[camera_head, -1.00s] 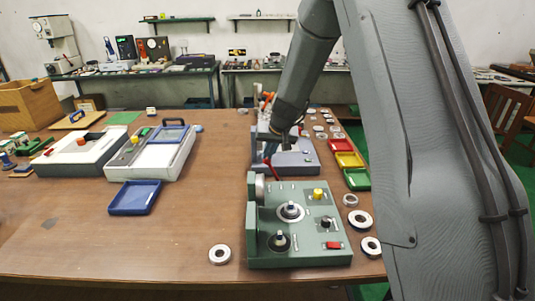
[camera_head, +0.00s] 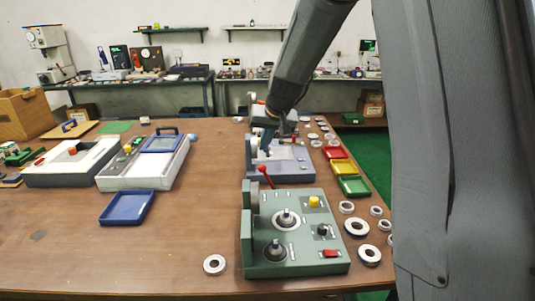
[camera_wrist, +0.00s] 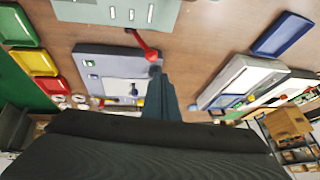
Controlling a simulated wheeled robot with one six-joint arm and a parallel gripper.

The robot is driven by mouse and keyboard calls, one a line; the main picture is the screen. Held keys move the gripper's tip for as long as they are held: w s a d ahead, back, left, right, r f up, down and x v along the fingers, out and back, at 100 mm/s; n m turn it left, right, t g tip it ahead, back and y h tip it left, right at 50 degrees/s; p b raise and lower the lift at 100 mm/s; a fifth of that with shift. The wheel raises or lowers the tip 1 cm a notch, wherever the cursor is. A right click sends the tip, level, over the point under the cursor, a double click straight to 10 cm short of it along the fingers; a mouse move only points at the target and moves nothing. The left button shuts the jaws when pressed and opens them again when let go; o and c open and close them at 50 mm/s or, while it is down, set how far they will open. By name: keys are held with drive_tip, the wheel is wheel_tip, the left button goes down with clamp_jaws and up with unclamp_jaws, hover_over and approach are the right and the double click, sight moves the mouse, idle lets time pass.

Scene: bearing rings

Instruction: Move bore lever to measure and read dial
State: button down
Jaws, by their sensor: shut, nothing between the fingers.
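A red lever with a ball end (camera_head: 263,169) stands at the back edge of the green bench device (camera_head: 295,262), leaning toward the grey device (camera_head: 280,173) behind it. In the wrist view the red ball (camera_wrist: 152,56) lies just beyond my fingertips, over the edge of the grey device (camera_wrist: 100,52). My gripper (camera_head: 266,150) is shut and empty, pointing down over the grey device. In the wrist view its fingers (camera_wrist: 156,78) are close to the ball; I cannot tell whether they touch it. No dial reading is legible.
Red, yellow and green trays (camera_head: 352,186) and several metal rings (camera_head: 369,255) line the right side. A blue tray (camera_head: 127,208) and a white instrument (camera_head: 140,172) stand on the left. My arm hides the right side.

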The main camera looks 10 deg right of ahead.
drive_tip(key=shift+s+a+r, duration=0.3)
drive_tip(key=shift+r, duration=0.25)
drive_tip(key=shift+s+a+r, duration=0.25)
drive_tip(key=shift+a+r, duration=0.05)
drive_tip(key=shift+r, duration=0.25)
drive_tip(key=shift+s, duration=0.1)
drive_tip(key=s+d+f+n+g, duration=0.1)
drive_tip(key=s+f, duration=0.4)
drive_tip(key=s, duration=1)
drive_tip(key=s+d+f+g+h, duration=0.1)
drive_tip(key=s+f+g, duration=0.2)
drive_tip(key=s, duration=1.2)
wheel_tip(320, 180, down, 2)
drive_tip(key=shift+s+f+n+b, duration=0.1)
drive_tip(key=shift+s+n+b, duration=0.2)
drive_tip(key=shift+n, duration=0.1)
drive_tip(key=shift+w, duration=0.1)
